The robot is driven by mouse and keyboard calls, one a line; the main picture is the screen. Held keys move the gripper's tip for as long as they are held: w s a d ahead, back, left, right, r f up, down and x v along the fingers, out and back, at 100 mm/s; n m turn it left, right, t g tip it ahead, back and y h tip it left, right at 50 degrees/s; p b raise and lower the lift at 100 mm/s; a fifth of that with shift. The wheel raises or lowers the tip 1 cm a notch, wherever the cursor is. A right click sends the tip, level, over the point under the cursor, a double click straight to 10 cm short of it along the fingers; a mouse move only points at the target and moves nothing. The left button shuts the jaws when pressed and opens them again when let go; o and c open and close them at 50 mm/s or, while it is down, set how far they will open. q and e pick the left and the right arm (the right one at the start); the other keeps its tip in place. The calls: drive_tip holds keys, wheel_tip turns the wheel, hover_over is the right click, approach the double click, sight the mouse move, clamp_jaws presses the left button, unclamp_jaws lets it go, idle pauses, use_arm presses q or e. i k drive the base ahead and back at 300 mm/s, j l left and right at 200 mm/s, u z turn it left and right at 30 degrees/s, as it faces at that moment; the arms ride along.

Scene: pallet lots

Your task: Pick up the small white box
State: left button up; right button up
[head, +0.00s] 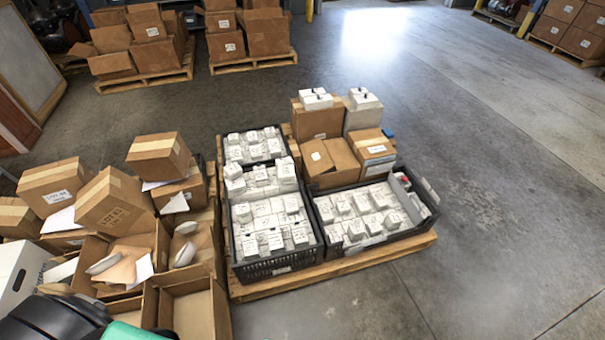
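Many small white boxes fill black crates on a wooden pallet (333,266) in the middle of the head view. The left front crate (277,262) holds rows of them, such as one white box (275,240). The right crate (378,238) holds more, such as another white box (356,229). A back crate also has white boxes (253,145). I cannot tell which single box the task means. Neither of my grippers shows. A dark rounded part with a teal piece enters at the bottom left corner; I cannot tell which part it is.
Brown cartons (317,121) stand behind the right crate, with white boxes on top. Open and closed cartons (115,200) crowd the left side. Loaded pallets (147,78) stand at the back. The grey floor (490,200) to the right is clear.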

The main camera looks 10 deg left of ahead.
sight(334, 237)
drive_tip(key=u, duration=2.95)
drive_tip(key=z, duration=2.95)
drive_tip(key=l+u, duration=0.3)
drive_tip(key=l, duration=0.4)
drive_tip(key=i+l+u, duration=0.1)
drive_tip(key=l, duration=0.25)
drive_tip(key=i+l+u, duration=0.1)
drive_tip(key=i+l, duration=0.2)
drive_tip(key=l, duration=0.1)
